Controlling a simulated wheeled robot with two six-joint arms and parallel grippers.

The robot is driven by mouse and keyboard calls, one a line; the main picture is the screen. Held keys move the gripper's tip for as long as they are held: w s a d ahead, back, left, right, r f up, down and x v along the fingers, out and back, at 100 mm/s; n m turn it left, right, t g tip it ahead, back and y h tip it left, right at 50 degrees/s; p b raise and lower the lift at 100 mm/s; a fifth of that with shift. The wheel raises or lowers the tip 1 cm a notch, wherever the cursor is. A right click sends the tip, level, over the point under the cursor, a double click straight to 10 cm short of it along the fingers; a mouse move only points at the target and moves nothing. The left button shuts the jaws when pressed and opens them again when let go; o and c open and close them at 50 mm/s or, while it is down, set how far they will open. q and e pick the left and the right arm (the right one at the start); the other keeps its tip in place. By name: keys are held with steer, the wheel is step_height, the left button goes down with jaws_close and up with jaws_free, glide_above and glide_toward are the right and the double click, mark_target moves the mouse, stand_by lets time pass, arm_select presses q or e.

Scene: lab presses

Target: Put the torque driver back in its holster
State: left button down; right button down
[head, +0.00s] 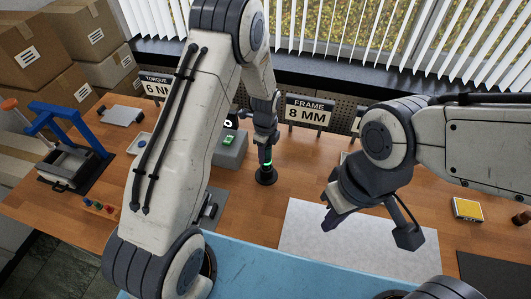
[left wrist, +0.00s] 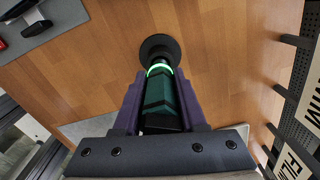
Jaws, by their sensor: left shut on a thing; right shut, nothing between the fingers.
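The torque driver (head: 266,157), dark with teal-green sides and a glowing green ring, stands about upright in my left gripper (head: 265,144). In the left wrist view the driver (left wrist: 160,98) lies between the two purple fingers of the left gripper (left wrist: 160,88), which are shut on it. The round black holster (head: 266,177) stands on the wooden bench right under the driver; it also shows in the left wrist view (left wrist: 156,45). I cannot tell how deep the driver's lower end sits in it. My right gripper (head: 332,217) is shut and empty above the white mat.
A grey box with a green item (head: 230,141) stands just left of the driver. The "FRAME 8 MM" sign (head: 309,112) and a pegboard are behind. A blue press (head: 70,135) is at left. A yellow-topped box (head: 467,208) is at right. The white mat (head: 300,240) is clear.

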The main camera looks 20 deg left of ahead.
arm_select(q)
steer(key=shift+f+b, duration=0.65)
steer(key=shift+f, duration=0.3)
steer(key=shift+c, duration=1.9)
jaws_free()
step_height(320, 180, up, 10)
steer(key=b, duration=0.2)
steer(key=shift+d+b, duration=0.1)
steer(key=shift+b, duration=0.3)
steer(key=shift+r, duration=0.3)
